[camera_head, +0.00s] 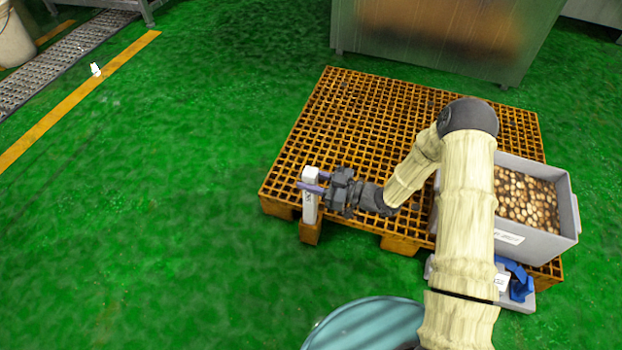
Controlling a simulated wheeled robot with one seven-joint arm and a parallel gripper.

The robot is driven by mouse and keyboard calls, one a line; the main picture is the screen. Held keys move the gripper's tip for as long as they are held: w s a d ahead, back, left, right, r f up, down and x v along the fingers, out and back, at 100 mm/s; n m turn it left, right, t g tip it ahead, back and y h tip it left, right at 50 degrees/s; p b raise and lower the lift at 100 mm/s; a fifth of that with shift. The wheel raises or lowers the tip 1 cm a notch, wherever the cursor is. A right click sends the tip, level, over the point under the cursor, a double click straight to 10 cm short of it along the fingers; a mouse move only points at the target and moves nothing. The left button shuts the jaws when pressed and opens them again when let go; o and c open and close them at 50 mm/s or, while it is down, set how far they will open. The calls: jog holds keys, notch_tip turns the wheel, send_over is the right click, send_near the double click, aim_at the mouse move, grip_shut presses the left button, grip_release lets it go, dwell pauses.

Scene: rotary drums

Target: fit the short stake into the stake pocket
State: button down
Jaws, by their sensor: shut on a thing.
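The short stake (309,208) is a pale, upright post with dark lettering on its side. My gripper (311,182) reaches it from the right, its two purple fingers shut on the stake near its top. An orange-brown block (311,233), which looks like the stake pocket, is at the front left edge of the yellow pallet (365,112). The stake's lower end meets the top of this block in the picture. I cannot tell whether it is inside the pocket or just above or in front of it.
A grey bin (532,234) of round brown pieces stands on the pallet's right side. A blue object (519,284) lies in front of it. A teal round thing (365,325) is at the bottom. A metal cabinet (440,45) stands behind; green floor at left is mostly clear.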

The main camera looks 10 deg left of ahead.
jog(key=shift+f+b, duration=0.65)
jog(key=shift+f, duration=0.5)
jog(key=c, duration=0.9)
grip_release()
jog(key=d+p, duration=0.2)
jog(key=d, duration=0.3)
jog(key=s+d+p, duration=0.1)
jog(key=d+p, duration=0.2)
jog(key=d, duration=0.3)
jog(key=d+p, duration=0.2)
jog(key=d, duration=0.4)
jog(key=shift+s+d, duration=0.15)
jog(key=shift+s, duration=0.05)
